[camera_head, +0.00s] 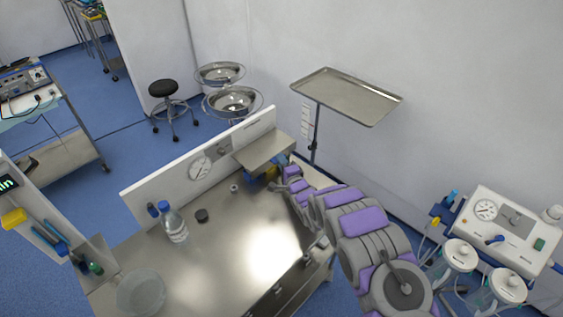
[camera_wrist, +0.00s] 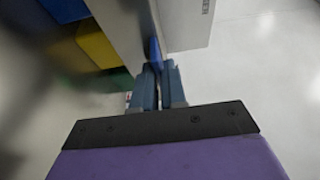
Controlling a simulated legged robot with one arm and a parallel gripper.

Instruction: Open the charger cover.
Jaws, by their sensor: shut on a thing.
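The charger cover (camera_head: 264,152) appears to be the grey metal flap at the right end of the table's upright back panel. It stands out nearly level from the panel in the head view. In the wrist view, the cover's grey plate (camera_wrist: 125,25) rises in front of my gripper (camera_wrist: 159,75). My blue fingers are close together on a small blue piece (camera_wrist: 155,50) at the plate's edge, which looks like its handle. In the head view, my arm largely hides the gripper. Yellow (camera_wrist: 97,43) and blue (camera_wrist: 68,8) blocks show beside the plate, partly blurred.
A tray stand (camera_head: 345,96) is behind the cover to the right. A white machine with jars (camera_head: 505,230) stands at right.

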